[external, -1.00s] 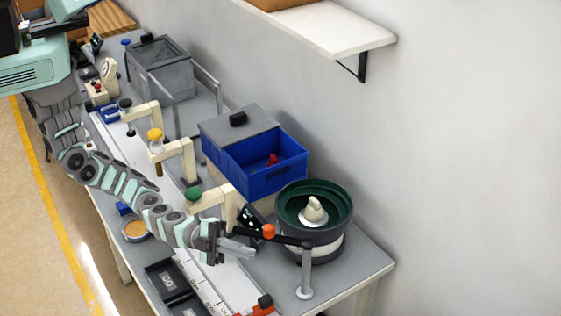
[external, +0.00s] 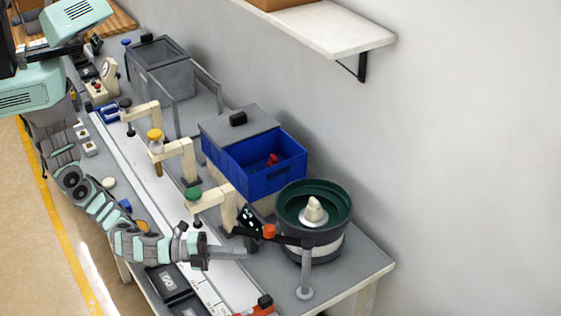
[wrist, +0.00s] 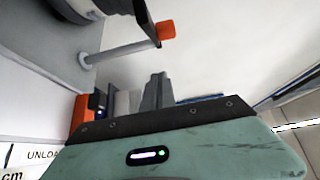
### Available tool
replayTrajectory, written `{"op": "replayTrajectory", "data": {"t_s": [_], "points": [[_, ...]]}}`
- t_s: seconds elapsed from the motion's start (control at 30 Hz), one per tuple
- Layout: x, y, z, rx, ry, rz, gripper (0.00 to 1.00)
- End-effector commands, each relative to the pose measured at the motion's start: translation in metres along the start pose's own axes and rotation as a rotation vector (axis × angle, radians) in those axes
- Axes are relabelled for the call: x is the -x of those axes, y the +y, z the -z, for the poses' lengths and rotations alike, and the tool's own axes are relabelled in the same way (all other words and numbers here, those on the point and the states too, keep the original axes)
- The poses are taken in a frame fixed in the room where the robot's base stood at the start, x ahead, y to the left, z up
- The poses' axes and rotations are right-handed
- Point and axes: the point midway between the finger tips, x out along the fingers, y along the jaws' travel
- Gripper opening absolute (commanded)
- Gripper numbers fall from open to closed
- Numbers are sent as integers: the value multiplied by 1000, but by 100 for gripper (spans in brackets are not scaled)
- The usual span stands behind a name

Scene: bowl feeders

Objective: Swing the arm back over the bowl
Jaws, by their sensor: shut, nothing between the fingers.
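The bowl (external: 345,212) is a dark green round feeder with a pale cone in its middle, on a grey and white drum. The swing arm (external: 287,239) is a thin black bar on a grey post (external: 306,275) in front of the bowl. It reaches left from the post, clear of the bowl's opening, and its orange knob (external: 269,231) is beyond the rim. The knob (wrist: 166,30) and post (wrist: 120,50) also show in the wrist view. My gripper (external: 245,251) is shut and empty, left of the post and just below the knob, apart from it.
A blue bin (external: 265,170) with a red item stands behind, left of the bowl. An orange-topped block (external: 264,303) sits at the front edge. The bench right of the post is clear.

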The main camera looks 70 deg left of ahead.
Motion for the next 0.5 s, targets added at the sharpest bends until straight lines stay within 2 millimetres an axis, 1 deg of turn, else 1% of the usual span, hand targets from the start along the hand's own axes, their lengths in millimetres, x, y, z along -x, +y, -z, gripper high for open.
{"op": "replayTrajectory", "data": {"t_s": [0.03,0.17,0.2,0.3,0.4,0.5], "points": [[-12,-2,-1,2,-3,2,0],[-37,-1,-1,1,-3,1,0],[-39,-1,-8,-1,-3,2,0],[-40,0,-22,0,-1,1,0],[-43,0,-32,-1,-2,0,0],[-44,0,-37,-1,-1,0,0]]}}
